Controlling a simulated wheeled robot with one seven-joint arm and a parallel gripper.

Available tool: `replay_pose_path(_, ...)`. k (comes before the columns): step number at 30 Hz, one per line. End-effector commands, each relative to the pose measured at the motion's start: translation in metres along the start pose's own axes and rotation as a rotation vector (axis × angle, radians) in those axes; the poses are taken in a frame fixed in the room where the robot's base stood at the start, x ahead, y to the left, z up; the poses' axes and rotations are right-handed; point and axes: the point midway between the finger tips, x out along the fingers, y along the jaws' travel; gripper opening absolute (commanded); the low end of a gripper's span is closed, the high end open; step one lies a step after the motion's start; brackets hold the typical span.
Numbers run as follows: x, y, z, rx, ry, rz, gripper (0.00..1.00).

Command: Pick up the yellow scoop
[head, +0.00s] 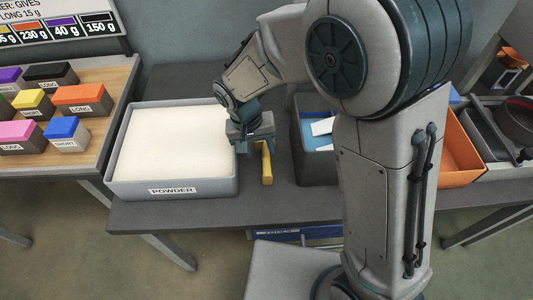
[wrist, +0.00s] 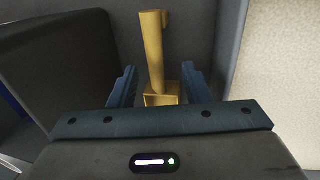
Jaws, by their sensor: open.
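The yellow scoop (head: 266,162) lies on the grey table just right of the powder tray in the head view. In the wrist view the scoop (wrist: 153,50) has a long handle reaching away from me and a small square cup near my gripper. My gripper (head: 250,150) is low over the scoop in the head view. In the wrist view my gripper (wrist: 158,85) is open, with one blue finger on each side of the scoop, apart from it. Whether the fingertips are level with the scoop I cannot tell.
The grey tray marked POWDER (head: 230,185) stands left of the scoop, full of pale powder. A dark bin (head: 310,165) with blue and white items stands to the right, with an orange bin (head: 455,150) beyond. Colored blocks sit on a wooden board (head: 110,130) at left.

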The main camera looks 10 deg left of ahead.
Motion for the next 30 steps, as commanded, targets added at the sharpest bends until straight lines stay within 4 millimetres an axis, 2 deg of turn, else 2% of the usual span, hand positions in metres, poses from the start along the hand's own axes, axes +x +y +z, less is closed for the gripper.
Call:
replay_pose_path(8,0.022,0.003,0.0,0.0,-0.003,0.001,0.44)
replay_pose_path(16,0.059,0.007,-0.003,-0.002,-0.002,0.001,0.44)
replay_pose_path(26,0.066,0.006,-0.003,-0.001,0.0,-0.001,0.44)
replay_pose_path(30,0.066,0.007,-0.003,-0.001,0.0,-0.001,0.05)
